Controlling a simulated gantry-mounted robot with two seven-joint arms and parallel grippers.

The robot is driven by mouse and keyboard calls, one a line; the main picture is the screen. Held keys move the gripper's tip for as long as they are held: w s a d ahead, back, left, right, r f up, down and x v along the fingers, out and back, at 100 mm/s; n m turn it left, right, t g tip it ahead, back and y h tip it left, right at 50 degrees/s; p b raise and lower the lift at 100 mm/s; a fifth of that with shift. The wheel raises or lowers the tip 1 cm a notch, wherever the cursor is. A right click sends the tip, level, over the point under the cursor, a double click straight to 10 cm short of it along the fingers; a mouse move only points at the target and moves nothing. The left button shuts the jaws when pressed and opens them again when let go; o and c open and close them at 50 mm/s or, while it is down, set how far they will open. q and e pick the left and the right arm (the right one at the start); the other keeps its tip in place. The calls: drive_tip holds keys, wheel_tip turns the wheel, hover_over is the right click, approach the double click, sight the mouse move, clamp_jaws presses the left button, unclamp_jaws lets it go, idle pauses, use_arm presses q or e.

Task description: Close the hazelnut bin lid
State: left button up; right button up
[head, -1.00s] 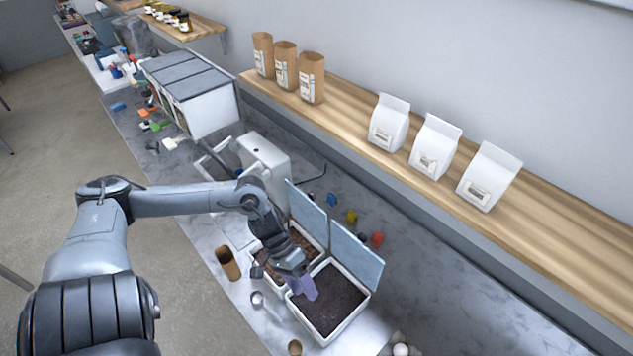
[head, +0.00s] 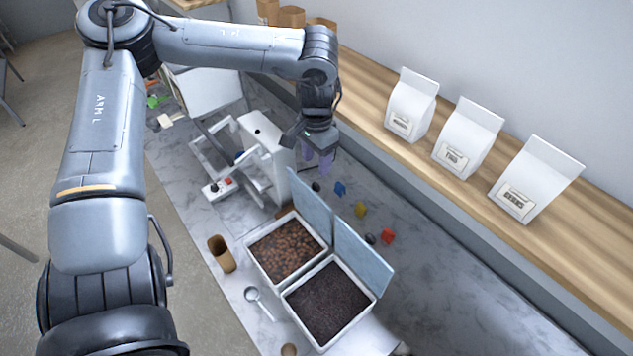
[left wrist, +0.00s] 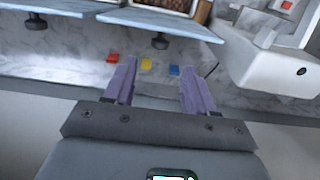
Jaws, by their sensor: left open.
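The hazelnut bin (head: 247,253) is a white tub full of round brown nuts. Its pale blue lid (head: 309,208) stands open, raised along the bin's wall-side edge. In the left wrist view the lid (left wrist: 160,24) shows ahead of the fingers, with a dark knob on its near side and some nuts beyond it. My left gripper (head: 318,168) has purple fingers. It is open and empty, above the counter on the wall side of the lid, apart from it. The spread fingers also show in the left wrist view (left wrist: 155,80). My right gripper is not in view.
A second bin (head: 322,346) of dark contents stands beside it, its blue lid (head: 362,258) also raised. Red (head: 387,236), yellow (head: 361,210) and blue (head: 340,188) clips lie behind the lids. A white machine (head: 265,150) stands left of the gripper. A shelf (head: 470,190) with bags runs along the wall.

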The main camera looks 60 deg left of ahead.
sight(316, 184)
use_arm(q)
wheel_tip(316, 184, down, 9)
drive_tip(key=shift+r+p, duration=0.1)
drive_tip(key=shift+p, duration=0.5)
clamp_jaws()
